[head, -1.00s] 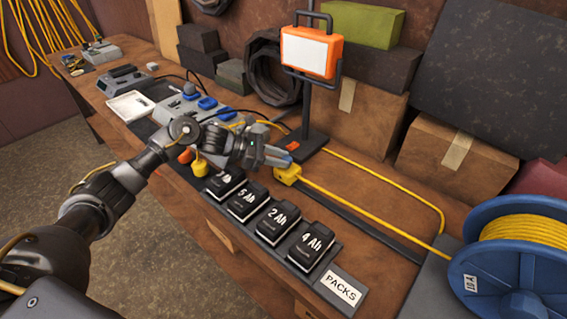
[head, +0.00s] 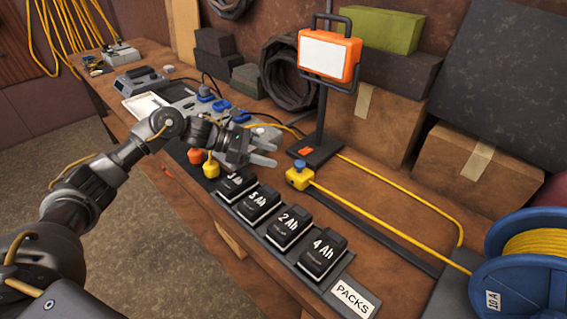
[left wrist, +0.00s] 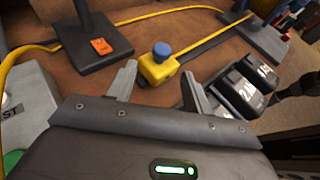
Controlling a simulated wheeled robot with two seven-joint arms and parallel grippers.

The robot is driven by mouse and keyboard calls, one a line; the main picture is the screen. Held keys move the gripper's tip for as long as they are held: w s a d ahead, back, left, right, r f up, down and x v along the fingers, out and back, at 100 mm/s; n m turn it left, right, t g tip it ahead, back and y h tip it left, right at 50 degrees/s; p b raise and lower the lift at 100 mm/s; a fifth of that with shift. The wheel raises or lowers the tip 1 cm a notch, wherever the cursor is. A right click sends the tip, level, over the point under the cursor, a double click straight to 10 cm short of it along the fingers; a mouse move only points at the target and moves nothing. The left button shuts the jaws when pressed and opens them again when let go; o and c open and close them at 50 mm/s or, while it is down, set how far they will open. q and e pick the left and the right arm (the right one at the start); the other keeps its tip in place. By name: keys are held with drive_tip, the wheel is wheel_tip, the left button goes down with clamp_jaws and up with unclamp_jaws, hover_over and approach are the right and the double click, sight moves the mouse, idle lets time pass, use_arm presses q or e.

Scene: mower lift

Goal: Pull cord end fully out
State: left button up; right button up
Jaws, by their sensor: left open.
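The cord end is a yellow block with a blue knob (head: 299,176), lying on the wooden bench at the end of a yellow cord (head: 370,214) that runs to the blue reel (head: 520,270). My left gripper (head: 270,152) is open and empty, to the left of the cord end and apart from it. In the left wrist view the cord end (left wrist: 158,68) sits just beyond and between the two open fingertips. My right gripper does not show.
A row of battery packs (head: 290,225) stands along the bench's front edge. A lamp stand (head: 316,150) with an orange work light (head: 330,55) rises behind the cord end. Cardboard boxes (head: 460,165) line the back.

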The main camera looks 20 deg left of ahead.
use_arm(q)
drive_tip(key=v, duration=0.3)
drive_tip(key=shift+s+a+r+b, duration=0.1)
drive_tip(key=shift+a+r+b, duration=0.1)
drive_tip(key=shift+b, duration=0.15)
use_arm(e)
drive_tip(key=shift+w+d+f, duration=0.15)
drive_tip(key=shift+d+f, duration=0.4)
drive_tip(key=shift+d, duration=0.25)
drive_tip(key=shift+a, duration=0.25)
